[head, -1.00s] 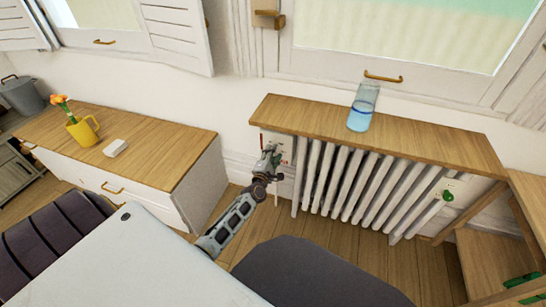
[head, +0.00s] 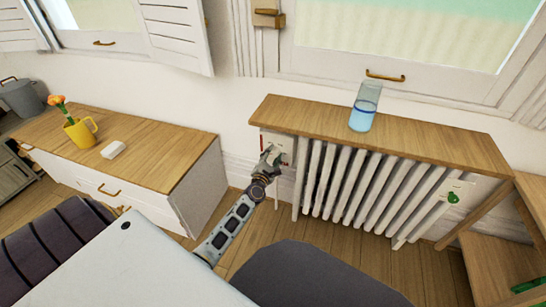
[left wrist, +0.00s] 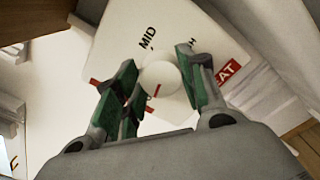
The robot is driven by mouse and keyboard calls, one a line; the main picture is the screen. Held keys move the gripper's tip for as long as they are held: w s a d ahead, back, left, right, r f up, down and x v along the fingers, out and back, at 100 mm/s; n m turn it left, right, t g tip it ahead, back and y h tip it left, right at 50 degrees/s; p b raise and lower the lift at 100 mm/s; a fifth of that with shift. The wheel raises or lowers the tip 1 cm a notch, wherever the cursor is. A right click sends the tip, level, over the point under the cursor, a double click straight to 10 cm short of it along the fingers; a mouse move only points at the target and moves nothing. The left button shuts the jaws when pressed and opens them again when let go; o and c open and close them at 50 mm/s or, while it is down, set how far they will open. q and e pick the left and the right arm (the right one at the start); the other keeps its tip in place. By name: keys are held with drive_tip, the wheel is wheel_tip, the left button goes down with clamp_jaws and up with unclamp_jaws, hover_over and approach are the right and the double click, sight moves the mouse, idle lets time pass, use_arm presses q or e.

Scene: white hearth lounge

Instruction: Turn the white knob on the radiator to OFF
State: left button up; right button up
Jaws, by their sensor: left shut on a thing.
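The white knob (left wrist: 160,77) is round and sits on a white dial plate (left wrist: 178,38) at the radiator's left end. A short red line shows on the knob's lower side in the left wrist view. The plate reads "MID", part of a word ending in H, and "EAT" on a red patch; its lower left is partly hidden by the fingers. My left gripper (left wrist: 160,83) is shut on the knob, with green finger pads on both sides. In the head view the left gripper (head: 274,156) hides the knob. My right gripper is out of view.
The white ribbed radiator (head: 365,188) stands under a wooden shelf (head: 420,145). A glass of blue liquid (head: 362,108) stands on the shelf. A green knob (head: 453,197) is at the radiator's right end. A wood-topped cabinet (head: 165,150) stands to the left, with floor between.

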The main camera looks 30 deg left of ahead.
use_arm(q)
drive_tip(key=shift+f, duration=0.1)
drive_tip(key=o, duration=1)
drive_tip(key=shift+s, duration=0.1)
drive_tip(key=v, duration=1.1)
drive_tip(key=shift+s, duration=0.4)
idle(0.4)
